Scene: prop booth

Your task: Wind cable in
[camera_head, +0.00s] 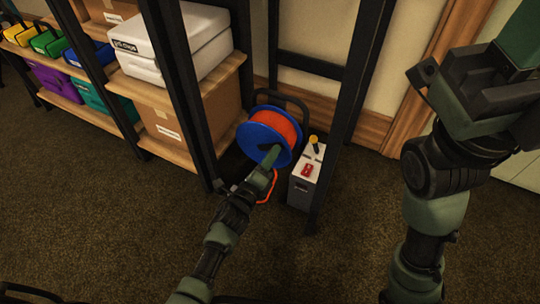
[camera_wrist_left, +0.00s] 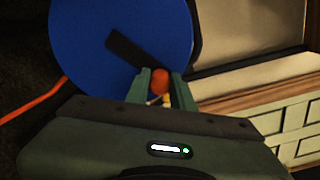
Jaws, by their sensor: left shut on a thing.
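The cable reel (camera_head: 274,133) has blue side discs and orange cable wound between them. It stands on the floor in a dark frame beside the shelf. In the left wrist view its blue disc (camera_wrist_left: 105,50) fills the upper left, with a dark crank arm across it. My left gripper (camera_head: 277,152) is at the reel's face. In the left wrist view its fingers (camera_wrist_left: 160,88) are shut around a small orange-red crank knob (camera_wrist_left: 160,77). A loose length of orange cable (camera_head: 268,187) lies beside the reel. My right gripper (camera_head: 420,82) is raised at the right, its fingers partly unclear.
A grey box (camera_head: 306,178) with a red part and a yellow-topped knob stands right of the reel. Dark posts (camera_head: 340,110) rise close around both. The shelf at left holds a white case (camera_head: 172,45), cardboard boxes and several coloured cases. The carpet in front is clear.

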